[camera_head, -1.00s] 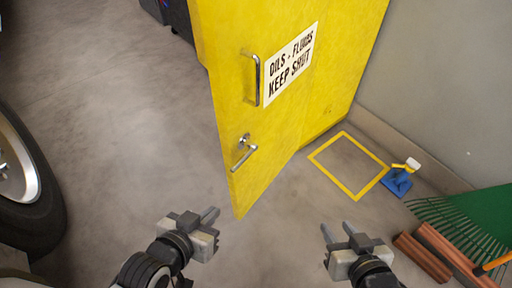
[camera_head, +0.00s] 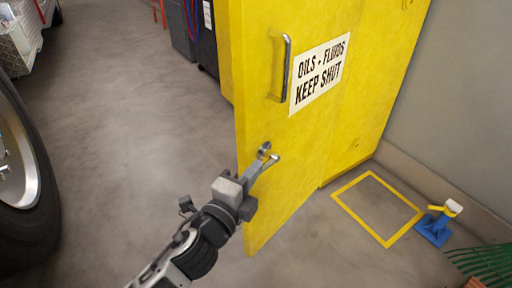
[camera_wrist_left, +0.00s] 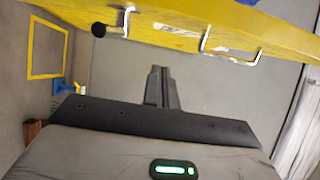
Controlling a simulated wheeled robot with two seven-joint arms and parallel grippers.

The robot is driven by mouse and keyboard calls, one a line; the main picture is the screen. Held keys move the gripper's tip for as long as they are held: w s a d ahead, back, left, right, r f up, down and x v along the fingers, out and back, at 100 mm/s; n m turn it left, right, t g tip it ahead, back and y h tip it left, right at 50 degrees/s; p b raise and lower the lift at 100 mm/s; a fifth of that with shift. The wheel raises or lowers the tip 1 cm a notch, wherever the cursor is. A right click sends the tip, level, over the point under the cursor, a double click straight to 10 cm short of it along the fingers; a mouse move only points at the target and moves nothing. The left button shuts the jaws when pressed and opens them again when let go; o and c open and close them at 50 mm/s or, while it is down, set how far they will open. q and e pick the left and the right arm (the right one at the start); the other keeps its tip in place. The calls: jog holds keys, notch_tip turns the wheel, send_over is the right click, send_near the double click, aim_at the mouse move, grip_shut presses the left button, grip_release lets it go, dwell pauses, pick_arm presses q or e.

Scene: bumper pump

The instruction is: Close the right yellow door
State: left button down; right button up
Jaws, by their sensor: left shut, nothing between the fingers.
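In the left wrist view the shut fingers (camera_wrist_left: 160,72) point towards the door (camera_wrist_left: 180,30), which crosses the top; the bar handle (camera_wrist_left: 230,56) is up right and the lever (camera_wrist_left: 112,34) up left. My right gripper is out of view.
A yellow floor square (camera_head: 378,240), a blue object (camera_head: 434,228) and a green rake (camera_head: 486,264) lie to the right by the grey wall (camera_head: 465,120). A large wheel (camera_head: 25,190) stands at the left. Dark bins (camera_head: 190,35) stand behind. The middle floor is clear.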

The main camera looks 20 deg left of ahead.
aim_at(255, 142)
pick_arm(q)
jog(key=w, duration=0.3)
jog(key=w+a, duration=0.1)
jog(key=w, duration=0.5)
jog(key=shift+a+b, duration=0.35)
jog(key=shift+a, duration=0.05)
jog(key=shift+w+a, duration=0.1)
jog(key=shift+a, duration=0.25)
jog(key=shift+a, duration=0.1)
